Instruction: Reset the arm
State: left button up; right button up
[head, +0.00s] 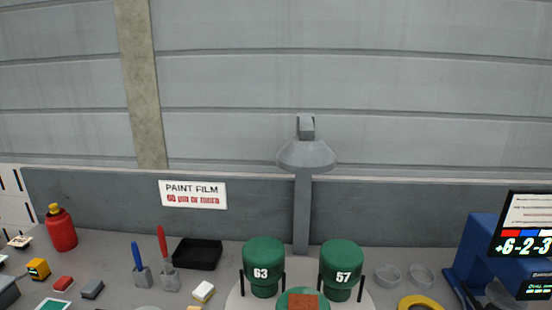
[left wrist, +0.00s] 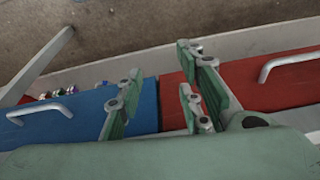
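My left gripper (left wrist: 158,100) shows in the left wrist view. Its green-padded fingers stand apart and nothing is between them. Below the fingers lie a blue panel (left wrist: 75,120) with a pale handle on the left and a red panel (left wrist: 285,85) with a pale handle on the right. Neither gripper shows in the head view, and my right gripper is in no view. In the head view two green cylinders marked 63 (head: 263,267) and 57 (head: 341,265) stand upright beside black posts on a white round base (head: 236,299).
A green piece with a brown top (head: 302,300) is in front of the cylinders. A red bottle (head: 61,230), black tray (head: 197,254), clear cups (head: 388,275), yellow ring (head: 420,302) and blue machine (head: 478,255) share the bench. A grey lamp (head: 305,155) rises behind the cylinders.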

pick_arm(q)
notch_tip(320, 180, down, 15)
jog(key=s+b, duration=0.2)
jog(key=s+a+f+g+b, duration=0.1)
jog(key=s+f+b, duration=0.1)
jog(key=s+f, duration=0.7)
jog(key=s+a+f+g+b, duration=0.1)
jog(key=s+a+f+b, duration=0.1)
jog(key=s+f, duration=0.7)
notch_tip(320, 180, down, 7)
jog(key=shift+s+a+r+b, duration=0.1)
jog(key=shift+s+a+b, duration=0.1)
jog(key=shift+b, duration=0.55)
